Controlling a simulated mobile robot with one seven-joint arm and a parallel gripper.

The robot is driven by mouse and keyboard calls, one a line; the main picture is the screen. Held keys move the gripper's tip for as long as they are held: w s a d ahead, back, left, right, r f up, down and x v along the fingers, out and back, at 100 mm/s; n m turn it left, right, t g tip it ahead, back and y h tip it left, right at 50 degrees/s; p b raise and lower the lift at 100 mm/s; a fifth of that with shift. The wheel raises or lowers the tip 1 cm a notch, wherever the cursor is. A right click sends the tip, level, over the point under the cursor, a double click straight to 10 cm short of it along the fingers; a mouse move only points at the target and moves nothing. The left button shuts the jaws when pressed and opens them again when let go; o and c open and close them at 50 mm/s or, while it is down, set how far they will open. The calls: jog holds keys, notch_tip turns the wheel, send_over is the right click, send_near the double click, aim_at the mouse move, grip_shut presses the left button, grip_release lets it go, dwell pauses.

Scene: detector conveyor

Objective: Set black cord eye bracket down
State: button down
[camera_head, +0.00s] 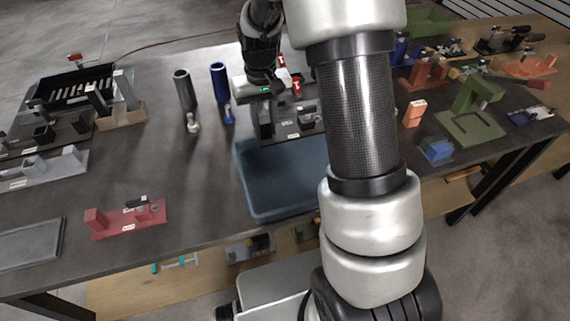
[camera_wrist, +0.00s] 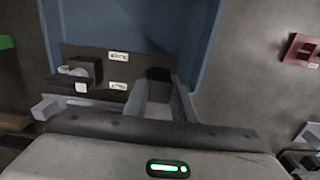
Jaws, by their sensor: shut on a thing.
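The black cord eye bracket (camera_head: 290,134) is a dark flat plate with small white labels and upright blocks, at the middle of the head view. It also shows in the wrist view (camera_wrist: 98,64). My gripper (camera_head: 263,128) points down and is shut on an upright block at one end of the bracket. In the wrist view the fingers (camera_wrist: 160,100) flank that dark block. The blue tray (camera_head: 275,190) lies just on the near side; the bracket overlaps its far edge in the picture. I cannot tell whether the bracket touches tray or table.
A blue cylinder (camera_head: 219,80) and a grey cylinder (camera_head: 184,89) stand left of my gripper. A red bracket (camera_head: 127,222) lies near the front left. A green stand (camera_head: 470,125) and small blue block (camera_head: 436,151) are right. Table between the red bracket and blue tray is clear.

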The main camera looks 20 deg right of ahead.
jog(key=shift+f, duration=3.95)
jog(key=shift+f, duration=0.1)
jog(key=shift+f+b, duration=0.15)
jog(key=shift+b, duration=0.25)
jog(key=c, duration=1.5)
grip_release()
jog(key=shift+s, duration=0.1)
